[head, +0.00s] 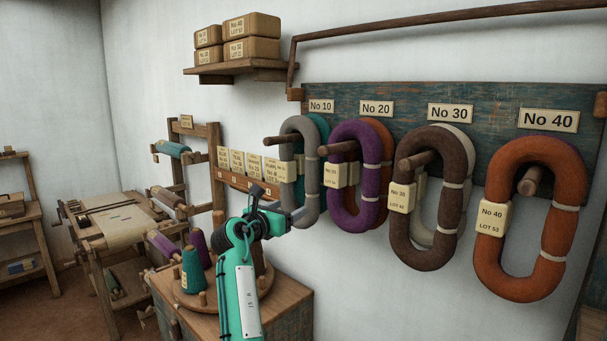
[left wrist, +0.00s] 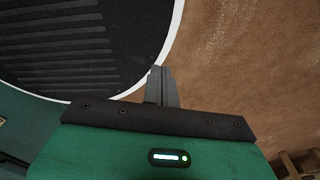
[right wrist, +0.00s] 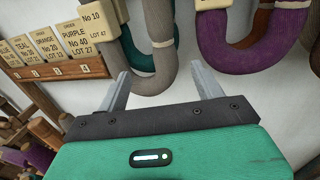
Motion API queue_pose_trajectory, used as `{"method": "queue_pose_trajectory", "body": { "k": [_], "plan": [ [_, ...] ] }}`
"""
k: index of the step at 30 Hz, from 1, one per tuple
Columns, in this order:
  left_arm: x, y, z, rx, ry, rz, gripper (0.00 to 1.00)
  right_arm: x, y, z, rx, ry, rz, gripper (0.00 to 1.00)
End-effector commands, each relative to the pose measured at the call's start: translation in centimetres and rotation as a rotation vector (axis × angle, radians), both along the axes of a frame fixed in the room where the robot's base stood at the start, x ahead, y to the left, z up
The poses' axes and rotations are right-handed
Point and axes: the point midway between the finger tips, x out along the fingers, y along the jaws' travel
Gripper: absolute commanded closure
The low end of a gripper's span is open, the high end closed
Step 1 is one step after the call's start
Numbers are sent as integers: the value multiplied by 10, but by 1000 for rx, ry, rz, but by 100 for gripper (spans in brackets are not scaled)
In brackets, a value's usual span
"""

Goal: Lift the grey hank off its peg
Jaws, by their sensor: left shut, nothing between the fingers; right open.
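The grey hank (head: 312,185) hangs as a long loop on a wooden peg (head: 276,139) under the No 10 plate, with a cream tag on its left side. A teal hank (head: 325,130) hangs behind it. My right gripper (head: 299,214) is open at the grey hank's lower end. In the right wrist view, the fingers of my right gripper (right wrist: 158,70) stand apart, with the hank's lower bend (right wrist: 152,82) between them. I cannot tell whether they touch it. My left gripper (left wrist: 163,72) is shut and empty above the brown floor.
The purple hank (head: 338,205) hangs close to the right, then the brown (head: 402,235) and orange (head: 490,265) hanks. A row of order cards (head: 253,163) is at left. Cones stand on a round turntable on the cabinet (head: 290,300) below.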

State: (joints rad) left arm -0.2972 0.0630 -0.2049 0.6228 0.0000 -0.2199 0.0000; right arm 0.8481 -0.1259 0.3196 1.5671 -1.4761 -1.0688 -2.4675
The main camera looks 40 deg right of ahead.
Motion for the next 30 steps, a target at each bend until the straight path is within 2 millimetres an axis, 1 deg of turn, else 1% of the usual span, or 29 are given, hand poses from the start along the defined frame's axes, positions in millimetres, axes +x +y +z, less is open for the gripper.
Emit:
{"method": "queue_pose_trajectory", "body": {
  "k": [1,3,6,8,11,14,17,19,24,27,30],
  "plan": [
    [-1,10,7,10,2,-2,100,2,-11,5,-1,1,-2,32],
    [-3,20,12,22,4,-2,100,6,-25,5,0,1,-2,32],
    [-5,32,17,35,8,-1,100,11,-44,4,1,1,-1,32],
    [-6,34,20,38,9,-1,100,15,-52,3,-1,1,0,32],
    [-6,32,22,35,9,0,100,17,-62,2,0,-1,1,32],
    [-6,23,23,24,9,2,100,19,-67,1,0,-1,1,32],
    [-6,10,30,12,9,3,100,19,-74,5,-1,-1,1,32],
    [-6,6,37,7,8,0,100,20,-84,7,1,-1,0,32],
    [-4,10,50,11,5,-2,100,24,-107,7,0,0,1,32],
    [-4,13,52,15,5,-3,100,27,-115,6,0,-1,2,32],
    [-4,15,52,17,5,-2,100,27,-118,4,1,-2,3,32]
  ]
}}
